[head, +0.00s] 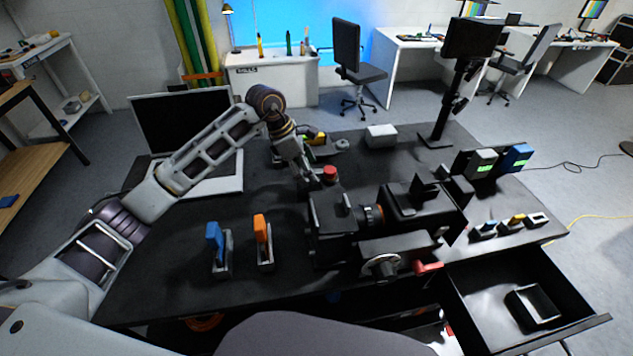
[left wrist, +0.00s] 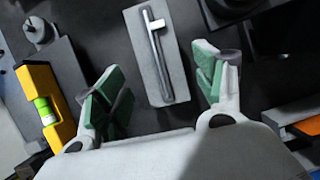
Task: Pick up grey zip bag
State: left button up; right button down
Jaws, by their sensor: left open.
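A flat grey rectangular thing, which looks like the grey zip bag (left wrist: 149,72), lies on the dark table top in the left wrist view. A shiny metal strip with a short cross tab runs along it. My left gripper (left wrist: 160,88) is open, with green-padded fingers on either side of the bag's lower end and gaps between. In the head view my left gripper (head: 312,178) points down over the table beside a red button, and I cannot make out the bag there. My right gripper is not in view.
A yellow level (left wrist: 45,105) lies left of the bag in the wrist view. A red button (head: 330,172) and the black slider rig (head: 400,205) stand close by. A drawer (head: 500,300) is open at right.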

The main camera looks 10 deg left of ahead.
pick_arm(q)
jog(key=shift+d+f, duration=0.25)
jog(key=shift+f, duration=0.15)
jog(key=p+x, duration=0.1)
jog(key=x, duration=0.2)
jog(key=shift+d+f, duration=0.1)
jog(key=shift+d, duration=0.2)
jog(key=shift+w+d+f+p, duration=0.1)
jog(key=shift+f+p, duration=0.2)
jog(key=shift+f, duration=0.15)
jog(key=c, duration=1.3)
jog(key=shift+c, duration=0.2)
jog(key=shift+r, duration=0.2)
